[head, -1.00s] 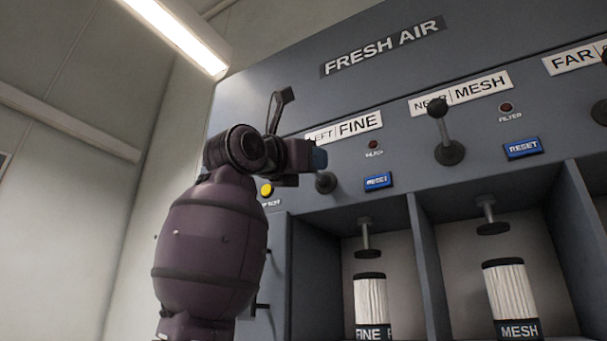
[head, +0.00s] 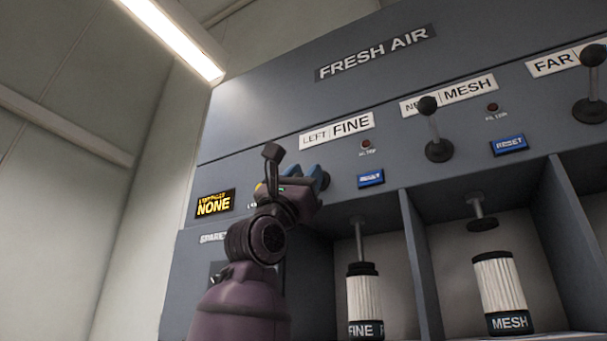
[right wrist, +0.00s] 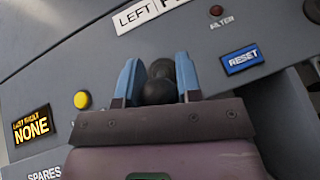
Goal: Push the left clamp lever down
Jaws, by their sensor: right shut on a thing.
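The left clamp lever (right wrist: 158,92) shows in the right wrist view as a dark rounded knob between the two blue fingertips. My right gripper (right wrist: 158,85) is shut on it; in the head view the gripper (head: 308,178) covers most of the lever, below the "LEFT FINE" label (head: 337,131). Below and to the right, the left clamp's plunger (head: 359,240) is down, its foot at the top of the white FINE filter (head: 364,297), with no clear gap. My left gripper is not in view.
The near clamp lever (head: 434,125) stands up, with its plunger (head: 479,212) apart from the MESH filter (head: 500,285). A blue RESET button (head: 371,179) is close right of my gripper. A yellow button (right wrist: 82,99) and a "NONE" display (head: 214,204) are to the left.

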